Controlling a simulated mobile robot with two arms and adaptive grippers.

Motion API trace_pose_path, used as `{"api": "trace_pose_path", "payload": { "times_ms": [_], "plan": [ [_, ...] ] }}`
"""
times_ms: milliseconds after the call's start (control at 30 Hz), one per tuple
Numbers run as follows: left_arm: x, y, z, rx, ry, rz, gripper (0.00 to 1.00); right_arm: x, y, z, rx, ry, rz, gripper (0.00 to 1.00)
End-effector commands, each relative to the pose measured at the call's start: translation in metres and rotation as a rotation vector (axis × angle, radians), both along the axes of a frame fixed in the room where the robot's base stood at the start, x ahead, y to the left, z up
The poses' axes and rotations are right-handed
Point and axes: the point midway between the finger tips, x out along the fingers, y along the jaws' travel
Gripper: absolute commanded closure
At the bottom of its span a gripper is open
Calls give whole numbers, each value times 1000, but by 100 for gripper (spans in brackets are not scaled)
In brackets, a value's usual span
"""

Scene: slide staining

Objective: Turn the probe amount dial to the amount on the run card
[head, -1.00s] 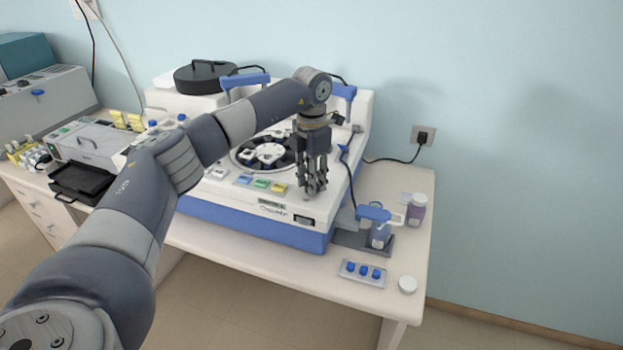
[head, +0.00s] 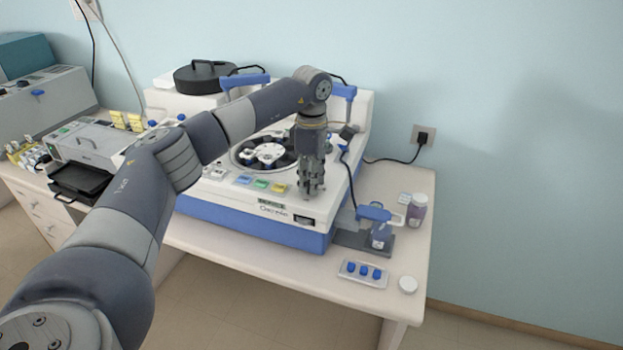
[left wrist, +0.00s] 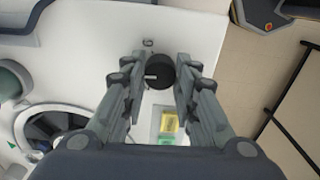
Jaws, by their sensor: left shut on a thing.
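The probe amount dial (left wrist: 160,72) is a round black knob with a pale mark on its top. In the left wrist view it sits between my left fingertips, on the white top of the stainer (head: 345,205). My left gripper (head: 311,194), also in the left wrist view (left wrist: 160,82), points down and is shut on the dial. In the head view the gripper hides the dial. A small mark shows on the panel just beyond the dial, too small to read. I cannot make out a run card. My right gripper is not in view.
Coloured buttons (head: 261,184) lie left of the gripper, and the round carousel (head: 262,152) is behind them.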

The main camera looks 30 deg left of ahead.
Motion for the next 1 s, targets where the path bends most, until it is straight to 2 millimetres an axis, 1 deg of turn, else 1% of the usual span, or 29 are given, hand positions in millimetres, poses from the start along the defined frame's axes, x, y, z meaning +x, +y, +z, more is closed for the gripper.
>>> {"api": "trace_pose_path", "payload": {
  "times_ms": [700, 1000],
  "plan": [
    [1, 0, 1, -1, -4, -677, 96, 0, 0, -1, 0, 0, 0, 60],
    [1, -1, 1, -2, -3, -917, 96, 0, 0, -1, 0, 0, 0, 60]
  ]
}}
